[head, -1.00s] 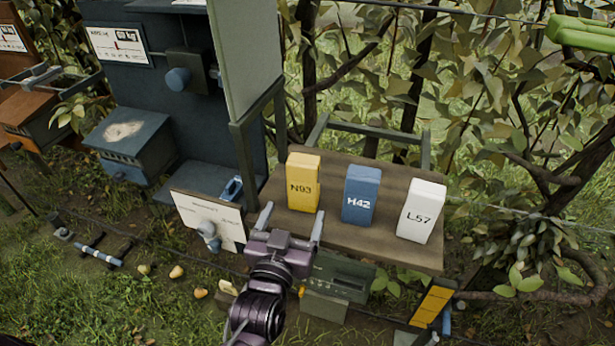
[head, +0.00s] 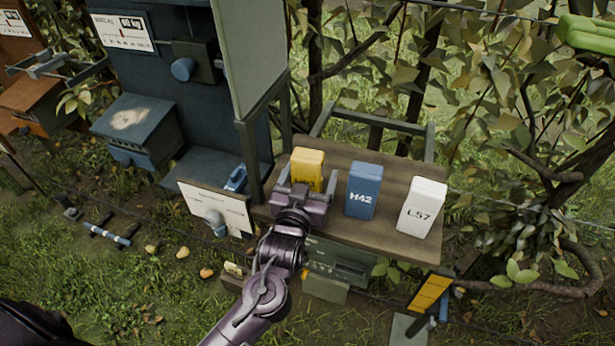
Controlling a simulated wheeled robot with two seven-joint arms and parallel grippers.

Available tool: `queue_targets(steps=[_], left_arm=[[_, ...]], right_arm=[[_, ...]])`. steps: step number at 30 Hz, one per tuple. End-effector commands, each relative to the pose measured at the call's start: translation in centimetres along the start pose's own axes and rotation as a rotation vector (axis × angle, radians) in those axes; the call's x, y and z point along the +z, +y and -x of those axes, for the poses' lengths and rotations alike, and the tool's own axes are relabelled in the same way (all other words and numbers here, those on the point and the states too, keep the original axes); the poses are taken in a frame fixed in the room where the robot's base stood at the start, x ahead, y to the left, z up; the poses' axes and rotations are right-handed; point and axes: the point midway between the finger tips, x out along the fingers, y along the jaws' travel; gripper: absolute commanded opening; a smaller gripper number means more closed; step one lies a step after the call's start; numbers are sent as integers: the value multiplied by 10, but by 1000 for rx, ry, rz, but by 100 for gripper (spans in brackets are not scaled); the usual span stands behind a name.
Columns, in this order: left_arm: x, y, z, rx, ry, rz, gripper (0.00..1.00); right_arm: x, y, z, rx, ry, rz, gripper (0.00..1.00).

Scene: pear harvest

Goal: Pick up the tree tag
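Three upright lettered blocks stand in a row on a brown wooden shelf (head: 390,240): a yellow one (head: 307,162), a blue one marked H42 (head: 363,190) and a white one marked L57 (head: 421,207). I cannot tell from their look alone which is the tree tag. My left gripper (head: 306,180) is at the yellow block, with one finger on each side. The fingers look open, and I cannot tell whether they touch it. The gripper hides the block's lower front and its lettering. My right gripper is not in view.
A dark blue cabinet (head: 160,85) with a tall pale panel (head: 250,55) stands left of the shelf. A white sign board (head: 190,200) leans in front. A green box (head: 340,262) sits below the shelf. Branches and leaves crowd the back and right.

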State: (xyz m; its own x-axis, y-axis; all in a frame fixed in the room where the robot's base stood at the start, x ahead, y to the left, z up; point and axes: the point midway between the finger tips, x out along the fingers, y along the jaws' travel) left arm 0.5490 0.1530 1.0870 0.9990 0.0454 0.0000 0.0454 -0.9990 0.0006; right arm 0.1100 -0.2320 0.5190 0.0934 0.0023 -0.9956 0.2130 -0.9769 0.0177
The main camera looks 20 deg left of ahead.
Motion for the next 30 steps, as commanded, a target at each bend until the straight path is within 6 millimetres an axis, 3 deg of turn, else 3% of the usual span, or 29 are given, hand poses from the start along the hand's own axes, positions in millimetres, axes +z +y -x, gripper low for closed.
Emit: queue_targets(steps=[2,13,23,30], left_arm=[[0,0,0,0,0,0,80],[0,0,0,0,0,0,33],[-3,0,0,0,1,0,31],[-30,0,0,0,5,2,31]], right_arm=[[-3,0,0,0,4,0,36],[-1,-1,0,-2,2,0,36],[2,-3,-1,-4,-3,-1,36],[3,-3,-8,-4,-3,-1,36]])
